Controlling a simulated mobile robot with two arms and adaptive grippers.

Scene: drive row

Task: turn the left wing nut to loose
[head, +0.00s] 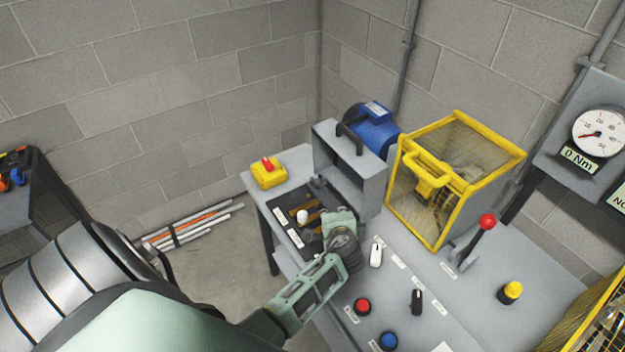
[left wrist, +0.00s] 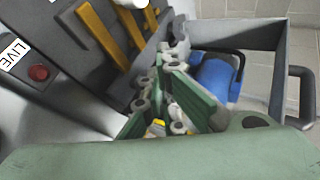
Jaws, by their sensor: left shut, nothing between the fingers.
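The open-sided grey guard box (head: 372,190) with a dark handle on top stands on the bench. A small grey piece (head: 318,184) at the box's lower left corner looks like the left wing nut; its turn position is too small to tell. In the left wrist view a grey piece (left wrist: 180,38) shows beside the box edge, just beyond the fingertips. My left gripper (head: 332,212) is low in front of the box, shut and empty. Its green fingers also show in the left wrist view (left wrist: 170,66). I cannot tell whether they touch the grey piece. My right gripper is out of view.
A blue motor (head: 377,129) is behind the box. A yellow mesh cage (head: 515,152) and a red-knobbed lever (head: 487,222) stand to the right. A dark panel with wooden-coloured levers and a white knob (head: 302,216) is left of my gripper. A yellow switch box (head: 269,177) sits at the bench's left end.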

